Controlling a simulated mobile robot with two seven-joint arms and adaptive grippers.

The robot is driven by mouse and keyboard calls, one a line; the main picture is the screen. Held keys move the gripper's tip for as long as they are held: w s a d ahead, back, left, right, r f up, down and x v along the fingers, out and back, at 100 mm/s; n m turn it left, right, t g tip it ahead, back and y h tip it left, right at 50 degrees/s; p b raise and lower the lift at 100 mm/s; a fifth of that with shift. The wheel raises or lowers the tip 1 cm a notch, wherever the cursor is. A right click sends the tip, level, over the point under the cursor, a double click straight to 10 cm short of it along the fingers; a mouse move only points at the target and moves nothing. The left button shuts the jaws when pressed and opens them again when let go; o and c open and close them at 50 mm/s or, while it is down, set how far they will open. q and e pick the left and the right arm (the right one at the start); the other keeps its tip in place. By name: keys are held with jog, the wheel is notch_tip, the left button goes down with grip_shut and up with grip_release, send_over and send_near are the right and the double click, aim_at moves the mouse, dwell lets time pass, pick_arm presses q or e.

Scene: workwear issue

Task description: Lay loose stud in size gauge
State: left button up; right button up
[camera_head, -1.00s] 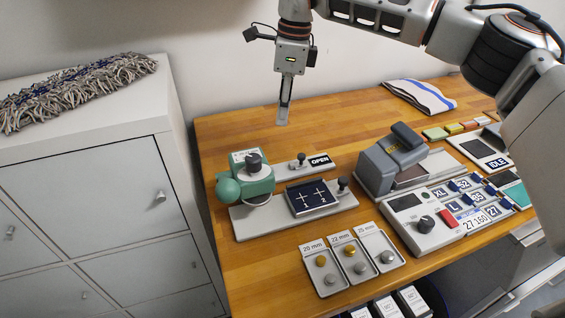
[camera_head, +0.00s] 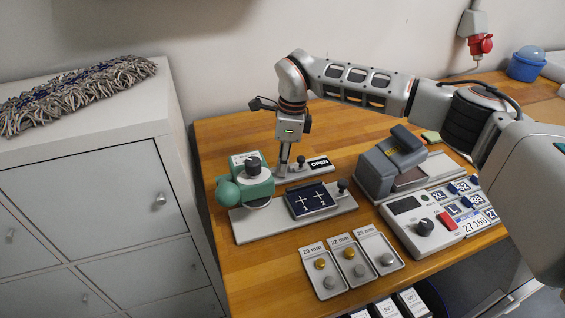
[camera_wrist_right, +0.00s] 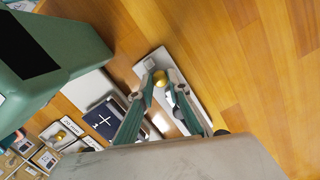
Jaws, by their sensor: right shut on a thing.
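My right gripper (camera_head: 283,172) points down at the left end of a narrow light grey plate (camera_head: 314,172) with a black knob and an OPEN sign, which looks like the size gauge. In the right wrist view my right gripper (camera_wrist_right: 161,80) is shut on a gold stud (camera_wrist_right: 160,77), over the end of that plate (camera_wrist_right: 147,70). I cannot tell whether the stud touches the plate. In the head view the stud is too small to make out. My left gripper is not in view.
A green press (camera_head: 245,184) stands close to the left of my right gripper, beside a dark crossed pad (camera_head: 322,208). Labelled trays (camera_head: 313,252) with gold and silver studs lie in front. A grey machine (camera_head: 388,165) and a control panel (camera_head: 416,206) stand to the right.

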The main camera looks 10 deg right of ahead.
aim_at(288, 174)
jog(key=shift+f, duration=0.1)
jog(key=o, duration=0.8)
jog(key=r, duration=0.4)
jog(key=d+r, duration=0.1)
jog(key=r, duration=0.7)
jog(key=shift+s+d+r+b, duration=0.1)
jog(key=shift+s+d+b, duration=0.1)
jog(key=shift+b, duration=0.15)
